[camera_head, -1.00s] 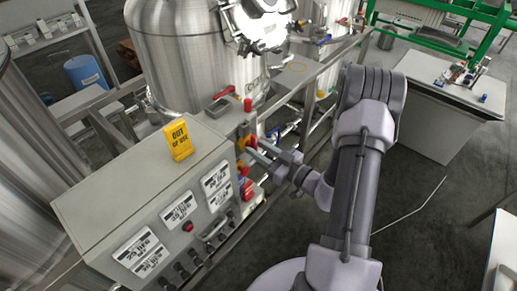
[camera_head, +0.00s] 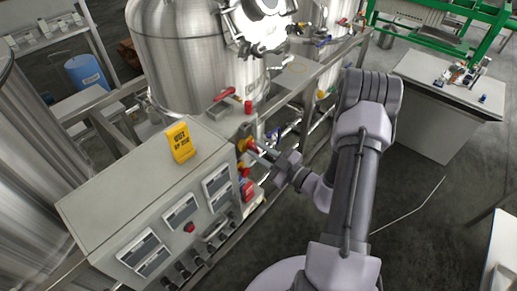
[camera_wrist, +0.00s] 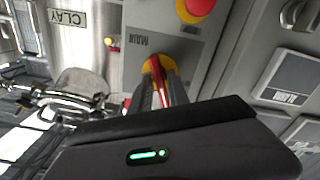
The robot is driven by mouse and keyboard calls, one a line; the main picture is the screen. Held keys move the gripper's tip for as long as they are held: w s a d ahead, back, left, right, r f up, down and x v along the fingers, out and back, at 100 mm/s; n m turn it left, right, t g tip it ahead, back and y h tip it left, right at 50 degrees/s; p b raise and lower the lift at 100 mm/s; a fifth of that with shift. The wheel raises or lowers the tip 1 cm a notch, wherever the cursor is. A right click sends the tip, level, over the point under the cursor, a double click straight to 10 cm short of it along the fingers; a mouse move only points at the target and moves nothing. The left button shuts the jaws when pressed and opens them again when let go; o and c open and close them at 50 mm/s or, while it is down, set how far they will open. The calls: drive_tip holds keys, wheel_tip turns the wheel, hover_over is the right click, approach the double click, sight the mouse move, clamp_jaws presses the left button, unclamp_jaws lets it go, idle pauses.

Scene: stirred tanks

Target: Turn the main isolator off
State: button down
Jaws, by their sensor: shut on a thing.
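The main isolator is a red handle on a yellow round plate. In the wrist view the isolator (camera_wrist: 155,67) sits below the "MAIN" label on a grey panel, partly hidden by my fingers. In the head view the isolator (camera_head: 242,146) is at the right end of the control cabinet. My gripper (camera_head: 254,150) reaches it from the right. In the wrist view my gripper (camera_wrist: 161,88) is shut on the red handle, with a finger on each side. The handle lies roughly along the fingers there.
A red-and-yellow push button (camera_wrist: 196,8) is close by on the panel. A steel tank (camera_head: 185,60) stands behind. Open floor (camera_head: 425,225) lies to the right.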

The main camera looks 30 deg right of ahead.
drive_tip(key=n, duration=0.6)
drive_tip(key=shift+f, duration=0.1)
drive_tip(key=n+b, duration=0.1)
drive_tip(key=n, duration=0.6)
drive_tip(key=shift+a+b, duration=0.1)
drive_tip(key=shift+b, duration=0.25)
drive_tip(key=c, duration=1.5)
unclamp_jaws()
drive_tip(key=shift+o, duration=0.2)
drive_tip(key=shift+s, duration=0.1)
drive_tip(key=v, duration=1.7)
drive_tip(key=shift+s, duration=0.15)
